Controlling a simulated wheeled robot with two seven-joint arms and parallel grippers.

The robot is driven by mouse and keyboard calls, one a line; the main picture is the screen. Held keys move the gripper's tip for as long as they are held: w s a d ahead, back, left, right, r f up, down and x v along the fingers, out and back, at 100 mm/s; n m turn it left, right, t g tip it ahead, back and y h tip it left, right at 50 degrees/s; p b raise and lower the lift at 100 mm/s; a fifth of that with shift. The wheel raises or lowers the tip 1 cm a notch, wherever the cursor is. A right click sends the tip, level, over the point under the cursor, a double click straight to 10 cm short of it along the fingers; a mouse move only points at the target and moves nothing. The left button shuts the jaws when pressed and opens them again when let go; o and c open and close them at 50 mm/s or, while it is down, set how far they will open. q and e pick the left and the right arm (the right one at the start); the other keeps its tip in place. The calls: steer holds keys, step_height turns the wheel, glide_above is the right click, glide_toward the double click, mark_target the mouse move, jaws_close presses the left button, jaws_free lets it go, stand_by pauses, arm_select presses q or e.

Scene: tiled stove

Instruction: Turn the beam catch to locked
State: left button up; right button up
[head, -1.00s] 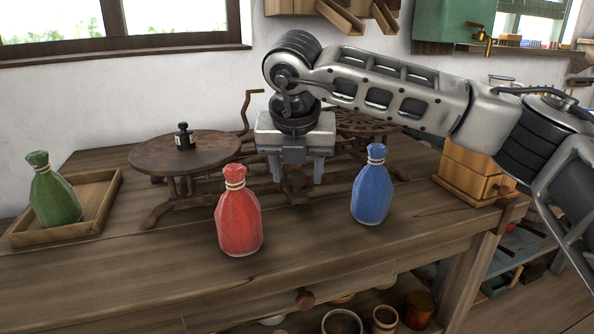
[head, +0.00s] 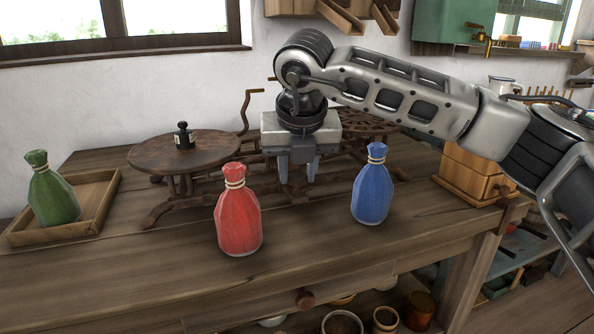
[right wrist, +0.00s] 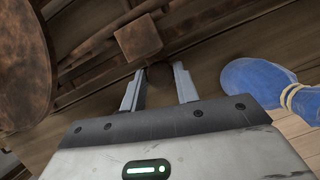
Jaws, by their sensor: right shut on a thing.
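The balance is a dark rusty-brown metal stand with a round plate (head: 185,152) on the left and an openwork plate (head: 355,122) on the right. My right gripper (head: 297,176) points down at the middle of the stand, between the two plates. Its fingers are shut on a small brown piece, which looks like the beam catch (right wrist: 159,75) and sits between the fingertips in the right wrist view. The fingers hide most of it, so I cannot tell which way it is turned. My left gripper is not in view.
A black weight (head: 183,137) stands on the round plate.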

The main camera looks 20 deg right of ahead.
steer(key=n+y, duration=0.1)
steer(key=n, duration=0.1)
steer(key=shift+d+n, duration=0.15)
steer(key=shift+n, duration=0.15)
steer(key=shift+n+y, duration=0.4)
steer(key=shift+n, duration=0.7)
steer(key=shift+d+n+y+p, duration=0.1)
steer(key=shift+n+y+p, duration=0.3)
steer(key=shift+n, duration=0.5)
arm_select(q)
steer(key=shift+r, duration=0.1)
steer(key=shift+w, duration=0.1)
arm_select(e)
steer(key=shift+n, duration=0.3)
steer(key=o, duration=1)
steer(key=shift+c, duration=0.2)
steer(key=shift+r, duration=0.1)
